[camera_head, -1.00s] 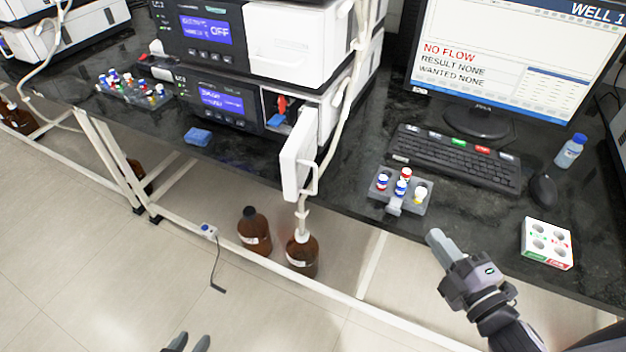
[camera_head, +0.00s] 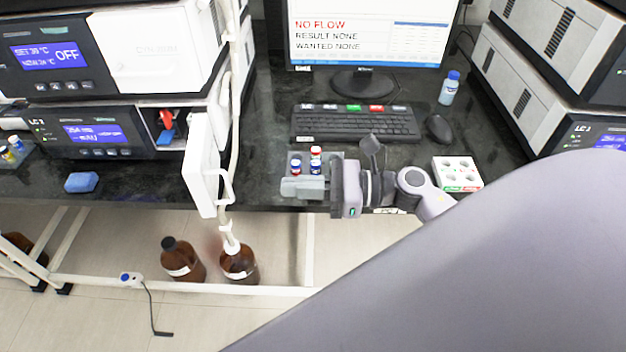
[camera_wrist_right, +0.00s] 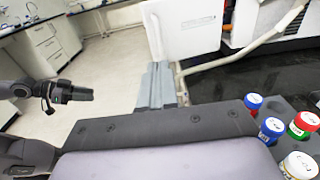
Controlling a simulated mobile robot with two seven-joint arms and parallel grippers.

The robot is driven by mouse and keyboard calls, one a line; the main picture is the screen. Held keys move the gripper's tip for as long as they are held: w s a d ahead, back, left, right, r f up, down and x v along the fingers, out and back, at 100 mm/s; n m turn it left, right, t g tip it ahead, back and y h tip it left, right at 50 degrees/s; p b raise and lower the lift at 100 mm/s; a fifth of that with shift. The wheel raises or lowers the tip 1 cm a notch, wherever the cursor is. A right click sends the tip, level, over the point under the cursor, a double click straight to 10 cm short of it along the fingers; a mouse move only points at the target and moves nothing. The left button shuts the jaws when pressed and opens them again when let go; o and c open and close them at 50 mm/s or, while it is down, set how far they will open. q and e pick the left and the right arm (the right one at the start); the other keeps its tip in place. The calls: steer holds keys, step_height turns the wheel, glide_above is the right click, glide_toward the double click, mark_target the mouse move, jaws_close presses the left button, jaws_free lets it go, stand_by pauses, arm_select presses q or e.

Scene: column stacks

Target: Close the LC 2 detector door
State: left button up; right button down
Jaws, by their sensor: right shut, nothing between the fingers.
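The white detector door (camera_head: 201,165) stands open, swung out toward me from the left detector (camera_head: 90,132), with the compartment behind it showing. Its white loop handle (camera_head: 226,187) is on the door's right face. My right gripper (camera_head: 284,187) is shut and empty, pointing left at the door from the right. A gap separates its fingertips from the handle. In the right wrist view the shut fingers (camera_wrist_right: 156,80) point toward the door (camera_wrist_right: 183,28), which lies ahead. My left gripper (camera_wrist_right: 80,94) shows only at the left of the wrist view; its fingers are too small to judge.
A vial rack (camera_head: 335,160) with coloured caps sits just behind my right gripper. Tubing (camera_head: 234,100) hangs behind the door, down to a brown bottle (camera_head: 240,264). A blue sponge (camera_head: 81,182) lies at the bench edge. Keyboard (camera_head: 355,124) and monitor are further back.

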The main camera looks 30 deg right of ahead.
steer(key=p+x, duration=0.1)
steer(key=x, duration=0.7)
steer(key=shift+w+a+p, duration=0.15)
steer(key=shift+a+p, duration=0.05)
steer(key=shift+p, duration=0.2)
steer(key=shift+a, duration=0.1)
